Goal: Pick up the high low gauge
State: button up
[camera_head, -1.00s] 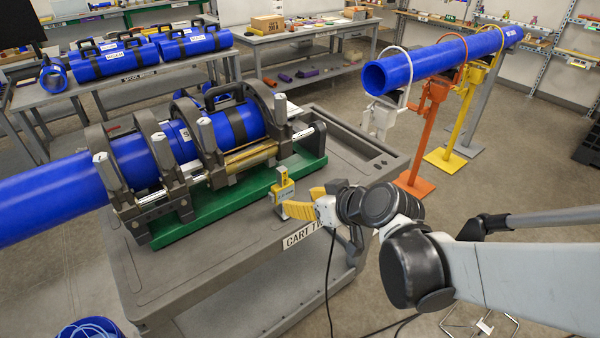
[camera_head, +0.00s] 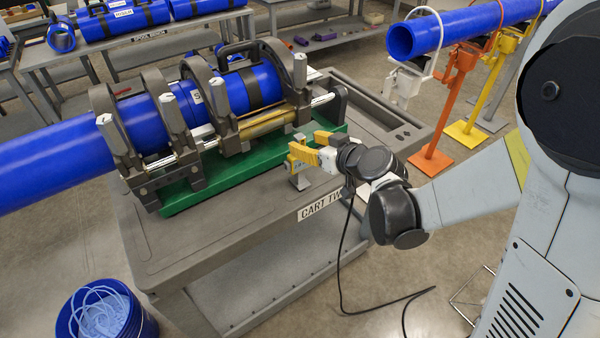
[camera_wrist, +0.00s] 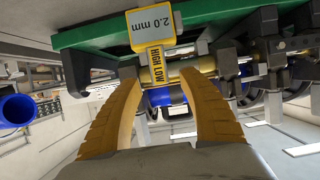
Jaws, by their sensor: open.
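The high low gauge is a small yellow and grey tool standing on the cart top (camera_head: 230,235), beside the green base. In the head view its grey lower part (camera_head: 300,182) shows below my gripper (camera_head: 306,145), whose yellow fingers hide part of it. In the wrist view the gauge (camera_wrist: 155,62) shows a grey "2.0 mm" plate and a yellow "HIGH LOW" stem. My gripper (camera_wrist: 160,84) is open there, with the stem end lined up between the fingertips. I cannot tell whether either finger touches it.
The fusion machine's green base (camera_head: 215,178) and clamps (camera_head: 180,125) with the blue pipe (camera_head: 60,162) stand close behind the gauge. Pipe stands (camera_head: 443,115) are at right. A blue bucket (camera_head: 135,318) stands on the floor at lower left. The cart's front left top is clear.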

aim_at(300, 136)
jog(key=b+x, duration=0.1)
jog(key=x, duration=0.3)
jog(key=shift+s+r, duration=0.1)
jog(key=shift+r, duration=0.05)
jog(key=shift+d, duration=0.1)
grip_shut()
notch_tip(300, 136, up, 4)
jog(key=shift+p, duration=1.15)
jog(key=s+d+r+p, duration=0.3)
jog(key=d+r, duration=0.4)
jog(key=d, duration=0.4)
jog(key=shift+p, duration=0.55)
